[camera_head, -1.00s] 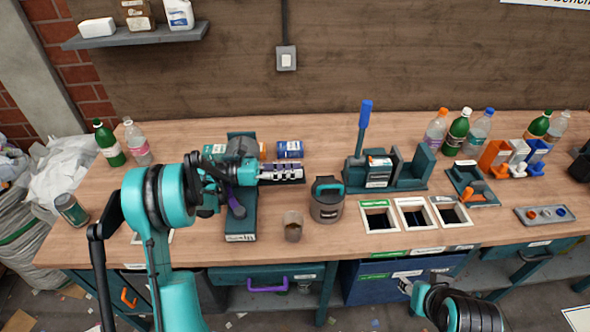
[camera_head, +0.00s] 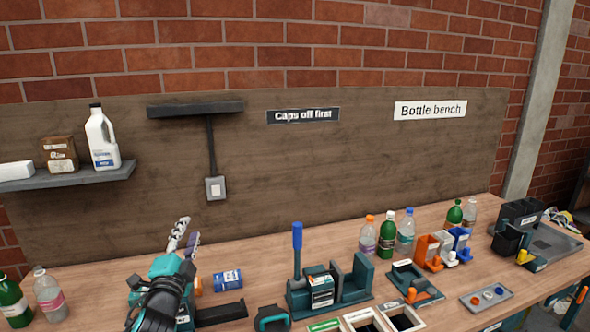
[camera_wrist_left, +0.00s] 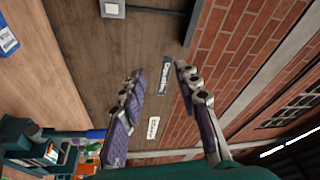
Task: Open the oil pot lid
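The oil pot (camera_head: 272,319) shows only its teal lid top and handle at the bottom edge of the head view; its body is cut off. The lid appears to be on the pot. My left gripper (camera_head: 187,238) is raised to the left of the pot, above the bench, its fingers pointing up. In the left wrist view its two purple-padded fingers (camera_wrist_left: 162,98) are spread apart with nothing between them. The pot cannot be made out in the wrist view. My right gripper is not in view.
A teal press with a blue lever (camera_head: 297,250) stands right of the pot. A blue can (camera_head: 228,281) lies near my left gripper. Square bins (camera_head: 362,321) are at the front. Bottles (camera_head: 387,235) stand at the back right. A shelf (camera_head: 70,180) hangs upper left.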

